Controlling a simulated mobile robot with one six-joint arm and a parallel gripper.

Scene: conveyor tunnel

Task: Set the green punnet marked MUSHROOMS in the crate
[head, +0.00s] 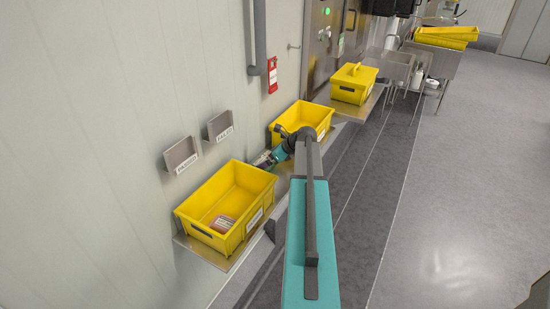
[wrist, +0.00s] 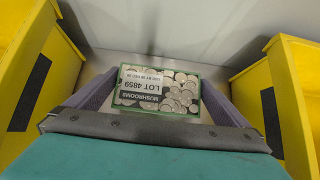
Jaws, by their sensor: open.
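The green punnet (wrist: 182,110) lies on the metal shelf between two yellow crates in the wrist view. Pale mushrooms fill it, and its label reads MUSHROOMS and LOT 4859, upside down in this view. My gripper (wrist: 159,80) is open, with one grey finger on each side of the punnet; I cannot tell whether they touch it. In the head view my gripper (head: 264,160) is low between the near yellow crate (head: 205,193) and the second yellow crate (head: 317,112). The punnet is not visible there. The near crate holds a small brownish pack (head: 222,223).
Crate walls stand close on the left (wrist: 25,60) and right (wrist: 288,105) of the wrist view. Two label holders (head: 181,154) are on the wall. A third yellow crate (head: 353,84) stands farther along. The floor (head: 440,190) at right is clear.

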